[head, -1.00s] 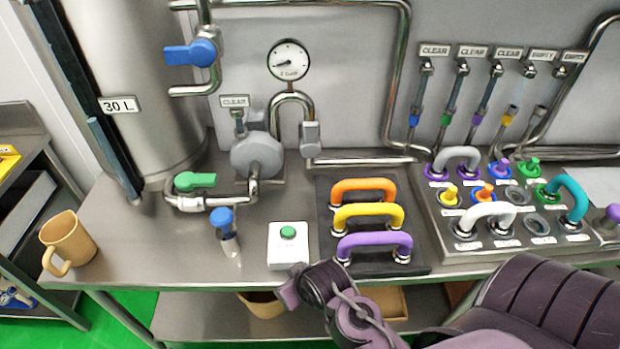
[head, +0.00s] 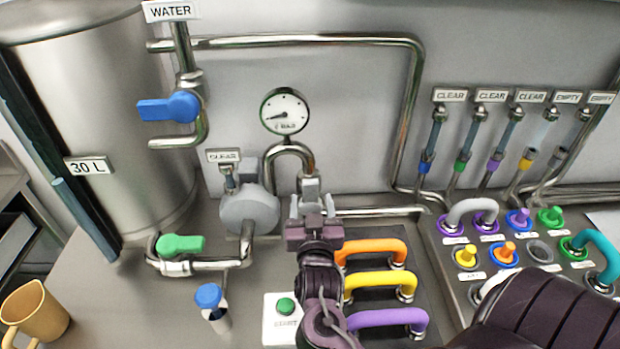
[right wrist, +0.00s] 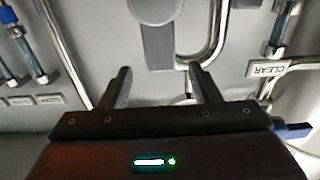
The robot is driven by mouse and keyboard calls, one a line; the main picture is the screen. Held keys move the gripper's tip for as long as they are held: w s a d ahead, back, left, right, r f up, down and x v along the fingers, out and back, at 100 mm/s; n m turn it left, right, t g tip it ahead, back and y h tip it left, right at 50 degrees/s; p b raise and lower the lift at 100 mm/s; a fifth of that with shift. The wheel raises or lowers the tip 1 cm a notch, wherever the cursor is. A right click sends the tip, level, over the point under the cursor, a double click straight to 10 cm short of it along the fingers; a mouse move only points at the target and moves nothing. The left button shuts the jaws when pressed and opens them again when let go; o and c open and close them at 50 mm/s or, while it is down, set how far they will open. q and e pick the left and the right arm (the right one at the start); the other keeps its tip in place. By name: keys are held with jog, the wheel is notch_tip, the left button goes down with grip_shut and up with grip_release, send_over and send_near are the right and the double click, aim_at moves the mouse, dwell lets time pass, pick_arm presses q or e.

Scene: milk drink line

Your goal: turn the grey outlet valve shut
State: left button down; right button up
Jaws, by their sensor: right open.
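The grey outlet valve (head: 311,186) sits on the pipe below and right of the pressure gauge. Its grey handle (right wrist: 158,45) shows in the right wrist view, upright in the picture and lined up with the gap between my fingers. My right gripper (head: 313,207) is open and right at the valve, one finger to each side in the picture. In the right wrist view my right gripper (right wrist: 160,82) has nothing between its fingers. I cannot tell whether a finger touches the handle. My gripper hides the valve's lower part in the head view. My left gripper is not in view.
The round grey pump (head: 249,210) and gauge (head: 285,111) are close by. The white start box (head: 272,305) and the orange (head: 375,247), yellow (head: 378,283) and purple (head: 388,318) hose handles lie near my forearm. A green-handled valve (head: 181,244) is at left.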

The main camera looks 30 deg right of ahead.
aim_at(311, 190)
jog(key=p+x, duration=0.1)
jog(key=x, duration=0.3)
jog(key=shift+w+r, duration=0.1)
jog(key=shift+r, duration=0.05)
jog(key=shift+p+x, duration=0.3)
jog(key=shift+x, duration=0.65)
jog(key=c, duration=0.8)
grip_shut()
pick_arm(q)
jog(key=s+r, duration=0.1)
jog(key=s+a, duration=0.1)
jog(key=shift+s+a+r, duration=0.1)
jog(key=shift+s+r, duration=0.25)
pick_arm(e)
jog(key=shift+f, duration=0.25)
